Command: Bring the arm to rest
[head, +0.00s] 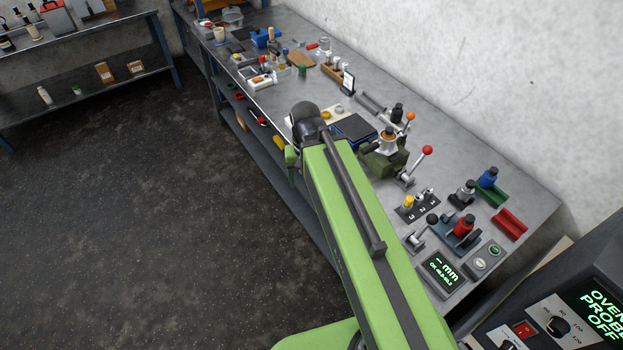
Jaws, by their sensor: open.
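My green arm (350,225) rises from the bottom of the head view and reaches up and away toward the long workbench. Its dark rounded joint (307,122) is at the far end, in front of the bench's front edge in the picture. A small green part of the arm shows just left of and below that joint. The rest of the arm past the joint is hidden behind it. My gripper and its fingertips do not show, and nothing held can be seen.
The workbench (285,100) runs along the wall, crowded with tools. A green vise-like fixture (384,162), a red-knobbed lever (427,151) and a gauge display (443,271) stand right of my arm. An oven control panel (560,325) is at bottom right. The dark floor (150,220) at left is clear.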

